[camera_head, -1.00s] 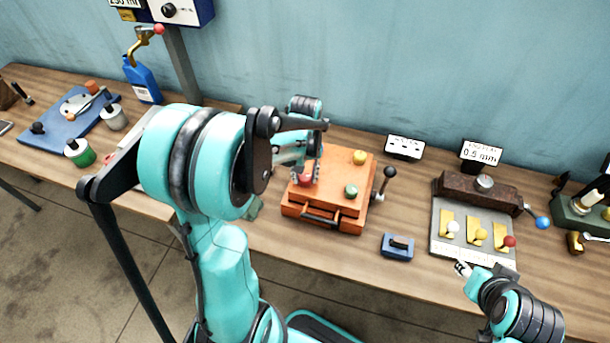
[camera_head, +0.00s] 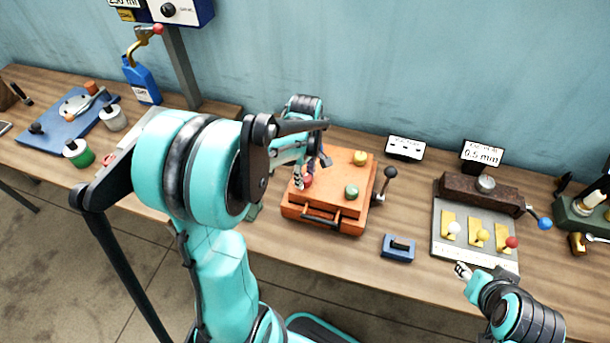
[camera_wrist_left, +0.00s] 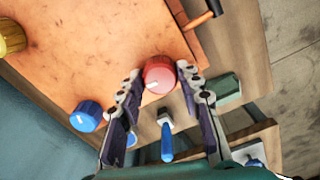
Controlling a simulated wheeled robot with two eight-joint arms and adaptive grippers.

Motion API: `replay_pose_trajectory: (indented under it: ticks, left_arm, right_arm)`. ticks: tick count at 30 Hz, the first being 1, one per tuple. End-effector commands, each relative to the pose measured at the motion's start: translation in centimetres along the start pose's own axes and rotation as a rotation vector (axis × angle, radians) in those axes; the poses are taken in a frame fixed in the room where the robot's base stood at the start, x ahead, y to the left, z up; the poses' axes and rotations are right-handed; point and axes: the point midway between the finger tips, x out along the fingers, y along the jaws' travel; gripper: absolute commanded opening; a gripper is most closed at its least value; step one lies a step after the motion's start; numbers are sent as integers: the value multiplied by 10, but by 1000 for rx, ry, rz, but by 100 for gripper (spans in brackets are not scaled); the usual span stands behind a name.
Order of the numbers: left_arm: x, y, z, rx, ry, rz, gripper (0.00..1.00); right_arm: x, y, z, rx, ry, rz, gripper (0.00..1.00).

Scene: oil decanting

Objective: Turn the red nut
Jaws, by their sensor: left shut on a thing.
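The red nut (camera_head: 307,182) is a round knob on top of an orange box (camera_head: 322,225), near its left side. My left gripper (camera_head: 303,178) points down at it from above, its fingers partly covering it in the head view. In the left wrist view the red nut (camera_wrist_left: 160,78), with a pale line on its top, sits between the fingertips of my left gripper (camera_wrist_left: 160,76), which is shut on it. My right gripper (camera_head: 463,269) is apart, at the front edge of the grey plate; its opening is too small to judge.
The box also carries a yellow nut (camera_head: 360,158), a green nut (camera_head: 351,191) and a blue nut (camera_wrist_left: 87,116). A crank lever (camera_head: 385,182) stands at its right. A small blue block (camera_head: 397,248) and a grey plate with yellow pieces (camera_head: 441,233) lie further right.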

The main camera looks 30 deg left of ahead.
Motion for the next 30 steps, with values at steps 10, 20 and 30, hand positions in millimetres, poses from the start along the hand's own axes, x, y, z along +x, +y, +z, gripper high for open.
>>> replay_pose_trajectory:
  ticks: [10, 20, 30]
  left_arm:
    - [0, 0, 0, -136, 0, 1, 6]
    - [0, 0, 0, -161, 0, 1, 6]
    - [0, 0, 0, -160, 0, 1, 56]
  right_arm:
    - [1, 0, 1, 0, 0, 0, 40]
    - [1, 0, 1, 0, 0, 0, 40]
    - [1, 0, 1, 0, 0, 0, 40]
